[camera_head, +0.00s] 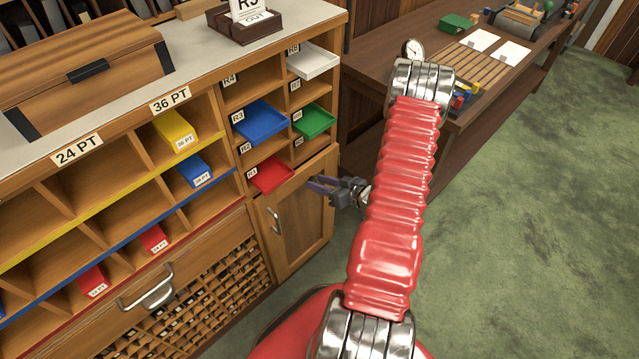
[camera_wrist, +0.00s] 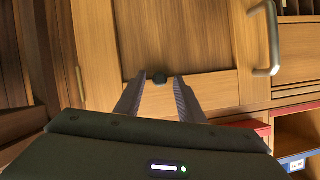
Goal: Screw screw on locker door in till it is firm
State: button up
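The wooden locker door (camera_head: 307,218) is shut, below the red tray, with a metal handle at its left. It fills much of the wrist view (camera_wrist: 200,45). A small dark round head (camera_wrist: 160,78), which looks like the screw, is on the door in the wrist view. My gripper (camera_head: 318,186) is in front of the upper part of the door. In the wrist view my gripper (camera_wrist: 158,82) is open, with one finger on each side of the dark head and a gap showing. I cannot tell how far the screw stands out.
The metal door handle (camera_wrist: 270,40) stands out at the right in the wrist view. A red tray (camera_head: 270,174) juts from the shelf above the door. A brown desk (camera_head: 385,65) stands behind my arm. The green floor (camera_head: 520,220) at the right is clear.

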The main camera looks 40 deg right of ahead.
jog(key=shift+o, duration=0.2)
jog(key=shift+s, duration=0.1)
jog(key=v, duration=1.3)
jog(key=shift+s, duration=0.3)
jog(key=shift+c, duration=0.4)
jog(key=shift+a+r+n+h, duration=0.15)
jog(key=shift+a+n+h, duration=0.6)
jog(key=shift+n, duration=0.25)
jog(key=x, duration=1.3)
jog(key=shift+w, duration=0.35)
